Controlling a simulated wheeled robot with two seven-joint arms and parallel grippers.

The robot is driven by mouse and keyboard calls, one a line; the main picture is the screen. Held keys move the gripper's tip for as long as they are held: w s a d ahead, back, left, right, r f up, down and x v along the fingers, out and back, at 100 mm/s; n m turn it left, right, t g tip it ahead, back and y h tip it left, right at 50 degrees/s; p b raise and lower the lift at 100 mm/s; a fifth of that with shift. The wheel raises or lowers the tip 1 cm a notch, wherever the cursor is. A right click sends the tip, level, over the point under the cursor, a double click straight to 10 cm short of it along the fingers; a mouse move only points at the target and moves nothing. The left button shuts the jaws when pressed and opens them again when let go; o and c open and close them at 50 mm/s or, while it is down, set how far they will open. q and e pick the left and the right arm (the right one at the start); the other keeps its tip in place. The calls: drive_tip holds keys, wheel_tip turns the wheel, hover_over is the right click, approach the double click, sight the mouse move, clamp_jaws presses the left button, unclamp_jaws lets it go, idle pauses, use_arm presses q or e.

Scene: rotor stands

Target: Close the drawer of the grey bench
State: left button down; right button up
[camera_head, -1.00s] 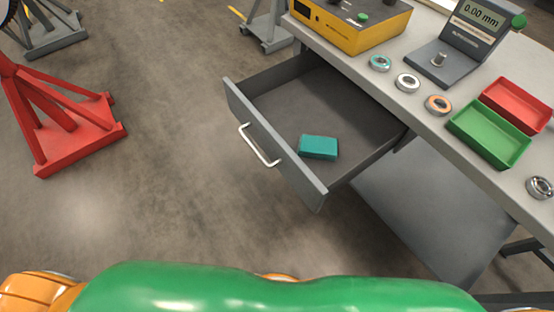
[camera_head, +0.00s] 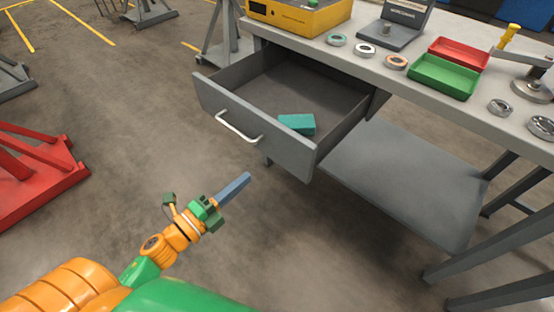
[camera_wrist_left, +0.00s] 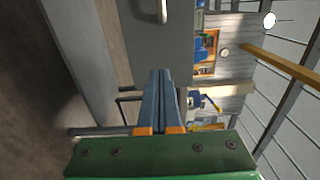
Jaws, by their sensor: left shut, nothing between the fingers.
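The grey bench (camera_head: 455,107) stands at the upper right in the head view. Its drawer (camera_head: 254,128) is pulled well out, with a light bar handle (camera_head: 238,128) on its front. A teal block (camera_head: 297,124) lies inside the drawer. My left gripper (camera_head: 248,178) is shut and empty, low in front of the drawer and apart from it. In the left wrist view, the shut fingers (camera_wrist_left: 161,75) point toward the grey drawer front (camera_wrist_left: 160,45), with part of the handle (camera_wrist_left: 162,10) at the top edge. My right gripper is not in view.
A lower shelf (camera_head: 400,180) sits beneath. A red stand (camera_head: 35,170) is at the left. Floor before the drawer is clear.

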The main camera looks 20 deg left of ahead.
sight(280, 149)
use_arm(q)
drive_tip(key=x, duration=1)
drive_tip(key=shift+w+p, duration=0.25)
drive_tip(key=shift+p, duration=0.05)
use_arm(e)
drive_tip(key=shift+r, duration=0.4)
use_arm(q)
drive_tip(key=shift+w+d, duration=0.1)
